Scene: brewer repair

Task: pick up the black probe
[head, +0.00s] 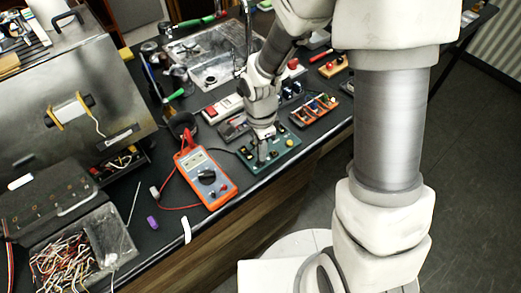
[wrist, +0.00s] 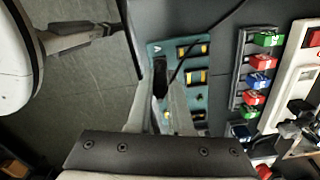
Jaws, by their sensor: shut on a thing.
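The black probe (wrist: 160,76) is between the fingers of my gripper (wrist: 161,92) in the wrist view, and a thin dark lead runs from it to the upper right. My gripper (head: 264,151) points down over the teal-green board (head: 285,159) near the bench's front edge in the head view. Its fingers are shut on the probe. In the head view the probe is hidden or too small to make out. The board (wrist: 204,48) shows behind the fingers in the wrist view. I cannot tell whether the probe's tip touches it.
An orange multimeter (head: 206,181) with a red lead lies left of my gripper. An orange rack of coloured parts (head: 314,110) is to the right. A bin of wires (head: 75,250) and a large metal-fronted machine (head: 70,110) stand at left. The floor in front is open.

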